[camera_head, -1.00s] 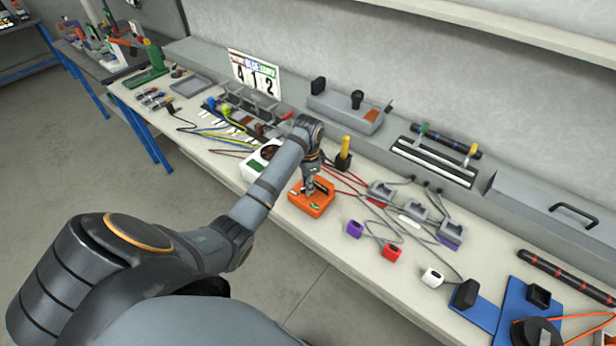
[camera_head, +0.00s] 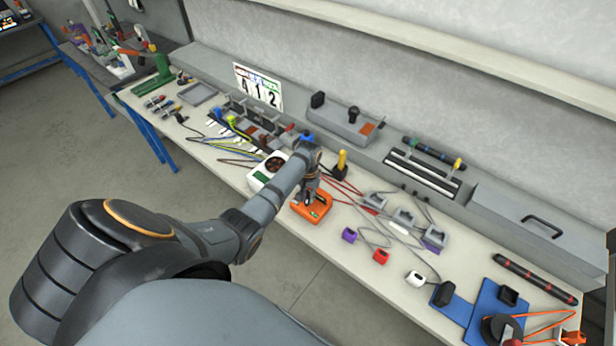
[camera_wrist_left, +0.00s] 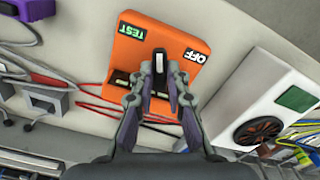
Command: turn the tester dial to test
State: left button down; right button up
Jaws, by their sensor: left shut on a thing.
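The tester is an orange box (camera_head: 322,209) on the bench. In the left wrist view its orange face (camera_wrist_left: 163,32) carries a green TEST label (camera_wrist_left: 132,31) and a black OFF label (camera_wrist_left: 195,56). My left gripper (camera_head: 309,199) is over the tester. In the left wrist view my left gripper (camera_wrist_left: 159,80) is shut on the dark dial (camera_wrist_left: 159,62), one finger on each side. The dial's visible end points up in that view, between the two labels. The fingers hide part of the dial. My right gripper is not in view.
A white unit with a round dark face (camera_head: 262,178) stands close left of the tester. A yellow-handled tool (camera_head: 342,162) stands behind it. Red and grey cables, grey sockets (camera_head: 404,217) and small coloured plugs (camera_head: 380,257) lie to the right. The bench's front strip is mostly clear.

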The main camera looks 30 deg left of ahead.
aim_at(308, 198)
pick_arm(q)
jog(key=shift+w+r+n+p, duration=0.1)
jog(key=shift+n+p, duration=0.85)
jog(key=shift+n, duration=1.15)
jog(key=c, duration=1.3)
grip_release()
notch_tip(308, 198, up, 12)
jog(key=shift+f, duration=0.1)
